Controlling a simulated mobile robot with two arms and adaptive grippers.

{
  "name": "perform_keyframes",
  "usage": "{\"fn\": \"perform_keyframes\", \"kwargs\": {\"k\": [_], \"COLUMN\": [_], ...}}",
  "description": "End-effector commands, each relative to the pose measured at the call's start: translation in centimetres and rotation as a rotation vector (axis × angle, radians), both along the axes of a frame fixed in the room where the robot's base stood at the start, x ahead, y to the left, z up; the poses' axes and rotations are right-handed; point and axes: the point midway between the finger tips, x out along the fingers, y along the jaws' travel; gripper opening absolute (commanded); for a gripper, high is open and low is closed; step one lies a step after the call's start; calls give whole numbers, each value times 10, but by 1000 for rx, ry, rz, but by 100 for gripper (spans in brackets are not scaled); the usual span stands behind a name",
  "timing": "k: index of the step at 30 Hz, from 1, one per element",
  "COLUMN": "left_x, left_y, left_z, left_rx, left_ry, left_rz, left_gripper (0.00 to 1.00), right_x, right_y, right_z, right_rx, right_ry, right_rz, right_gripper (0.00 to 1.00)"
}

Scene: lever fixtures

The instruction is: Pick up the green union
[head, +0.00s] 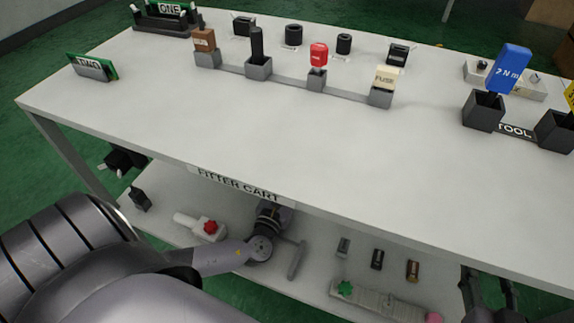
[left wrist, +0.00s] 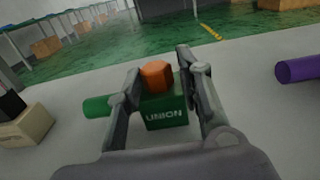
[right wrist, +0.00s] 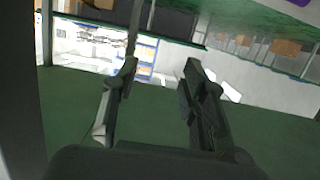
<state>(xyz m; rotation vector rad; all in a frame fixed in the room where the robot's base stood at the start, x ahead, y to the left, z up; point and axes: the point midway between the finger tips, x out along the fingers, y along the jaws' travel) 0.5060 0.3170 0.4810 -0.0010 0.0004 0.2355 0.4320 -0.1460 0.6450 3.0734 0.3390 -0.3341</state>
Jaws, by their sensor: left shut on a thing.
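The green union (left wrist: 167,117) is in the left wrist view. It is a green block marked UNION, with an orange hexagonal piece (left wrist: 156,76) on top and a green round stub (left wrist: 97,107) at its left. My left gripper (left wrist: 159,68) has one finger on each side of the block and is shut on it. It looks to be at or just above a pale shelf surface; I cannot tell which. In the head view the cart top hides the union and this gripper's fingers. My right gripper (right wrist: 160,68) is open and empty, beside the cart's front right (head: 488,295).
The cart top (head: 270,135) is above my left forearm. On the lower shelf are a white fitting with a red knob (head: 209,227), several small blocks (head: 377,259) and a pale bar (head: 385,304). A purple cylinder (left wrist: 298,69) lies right of the union, a beige block (left wrist: 27,128) left.

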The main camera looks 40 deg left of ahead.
Motion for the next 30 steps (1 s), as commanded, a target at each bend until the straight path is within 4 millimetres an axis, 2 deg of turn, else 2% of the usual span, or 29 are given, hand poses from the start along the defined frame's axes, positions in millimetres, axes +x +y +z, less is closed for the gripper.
{"fn": "perform_keyframes", "kwargs": {"k": [6,18,25,30], "left_x": [0,0,0,0], "left_y": [0,0,1,0], "left_z": [0,4,20,41], "left_rx": [1,1,1,1], "left_ry": [0,-1,-2,-2], "left_rz": [1,1,1,0], "left_gripper": [4,0,0,0], "right_x": [0,-1,-17,-43], "right_y": [0,0,-9,-21], "right_z": [0,-3,-32,-64], "right_rx": [0,-5,-47,-96], "right_ry": [1,23,193,407], "right_rz": [0,0,-11,-27], "right_gripper": [40,40,40,40]}}
